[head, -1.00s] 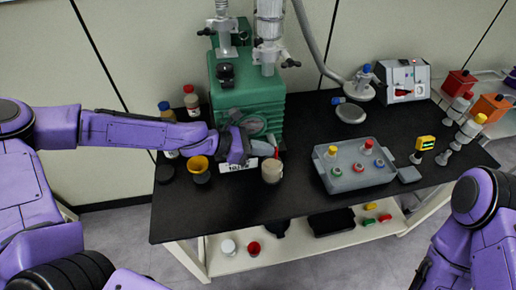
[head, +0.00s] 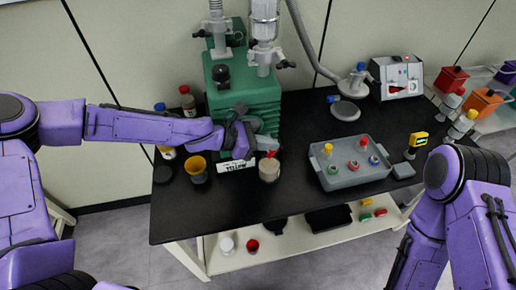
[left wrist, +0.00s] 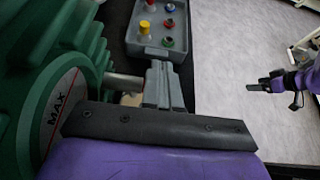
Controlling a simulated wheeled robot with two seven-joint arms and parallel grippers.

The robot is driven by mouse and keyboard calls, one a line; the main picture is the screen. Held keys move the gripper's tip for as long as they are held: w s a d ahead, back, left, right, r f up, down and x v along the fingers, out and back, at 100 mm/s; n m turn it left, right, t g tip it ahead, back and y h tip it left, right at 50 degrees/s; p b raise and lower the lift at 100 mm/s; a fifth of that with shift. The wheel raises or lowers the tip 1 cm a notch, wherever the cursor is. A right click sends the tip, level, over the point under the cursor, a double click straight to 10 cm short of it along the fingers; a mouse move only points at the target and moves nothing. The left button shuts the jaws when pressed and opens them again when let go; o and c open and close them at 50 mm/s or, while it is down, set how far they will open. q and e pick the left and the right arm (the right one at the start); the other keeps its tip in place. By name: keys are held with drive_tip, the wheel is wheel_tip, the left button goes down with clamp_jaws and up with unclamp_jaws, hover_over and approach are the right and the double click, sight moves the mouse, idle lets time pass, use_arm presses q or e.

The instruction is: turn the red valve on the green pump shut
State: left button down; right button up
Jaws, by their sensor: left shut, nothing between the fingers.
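The green pump (head: 223,88) stands at the back left of the black bench. Its small red valve (head: 271,153) shows low at the pump's front right, just above a beige-topped jar (head: 269,170). My left gripper (head: 268,143) is shut and empty, with its grey fingertips right by the red valve; I cannot tell whether they touch it. In the left wrist view the shut fingers (left wrist: 163,85) lie beside a metal stub (left wrist: 122,82) on the pump, and the red valve is hidden. My right gripper (left wrist: 272,83) shows small in the left wrist view, its jaws unclear.
A yellow funnel-topped vessel (head: 197,168) and a label card (head: 237,166) stand left of the jar. A grey tray (head: 350,178) with colored-capped items lies to the right. Bottles (head: 187,100) stand left of the pump. The front of the bench is clear.

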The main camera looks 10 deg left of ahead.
use_arm(q)
drive_tip(key=shift+w+d+r, duration=0.1)
drive_tip(key=shift+w+d, duration=0.15)
drive_tip(key=shift+d, duration=0.35)
drive_tip(key=shift+d+r+p, duration=0.1)
drive_tip(key=shift+d+p, duration=0.2)
drive_tip(key=shift+d, duration=0.05)
drive_tip(key=shift+w+a+f, duration=0.1)
drive_tip(key=shift+w+f, duration=0.1)
drive_tip(key=shift+w, duration=0.2)
drive_tip(key=shift+s+r, duration=0.15)
drive_tip(key=shift+s, duration=0.15)
drive_tip(key=shift+w, duration=0.1)
